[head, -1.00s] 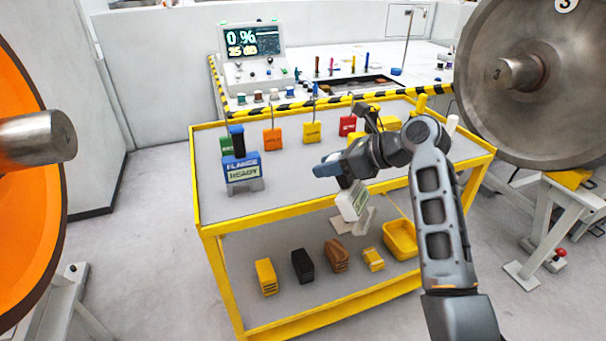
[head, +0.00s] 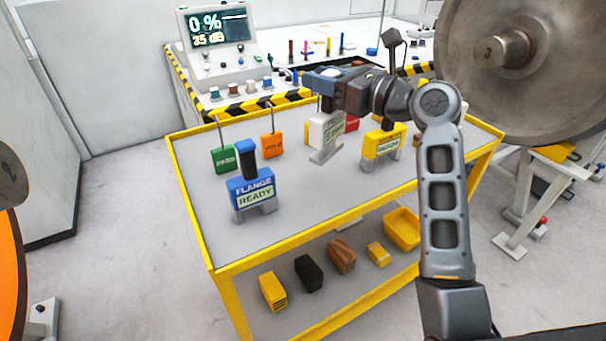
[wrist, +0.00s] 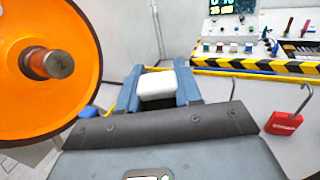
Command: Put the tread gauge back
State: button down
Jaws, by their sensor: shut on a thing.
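The white gauge (head: 318,130), which I take to be the tread gauge, has a pale label with green marks and a grey foot. My gripper (head: 322,82) is shut on its white top and holds it upright over the middle of the cart's grey top. In the wrist view a white block (wrist: 157,86) sits between the two blue fingers of my gripper (wrist: 158,92). Whether the gauge's foot touches the cart top, I cannot tell. The cart (head: 300,208) has a yellow frame and a lower shelf.
A blue flange gauge (head: 250,188) stands at the front left and a yellow gauge (head: 383,145) to the right, both reading READY. Green (head: 224,158), orange (head: 271,145) and red (head: 352,123) tags stand behind. Clear top lies in front of the held gauge. A large wheel (head: 515,80) is at right.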

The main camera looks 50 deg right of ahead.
notch_tip(320, 180, down, 10)
jog(key=b, duration=0.1)
jog(key=shift+w+r+b, duration=0.15)
jog(key=shift+w+b, duration=0.05)
jog(key=shift+b, duration=0.1)
jog(key=c, duration=0.8)
grip_release()
jog(key=shift+o, duration=0.2)
jog(key=s+d, duration=0.1)
jog(key=s, duration=1.1)
jog(key=shift+d+b, duration=0.15)
jog(key=shift+b, duration=0.15)
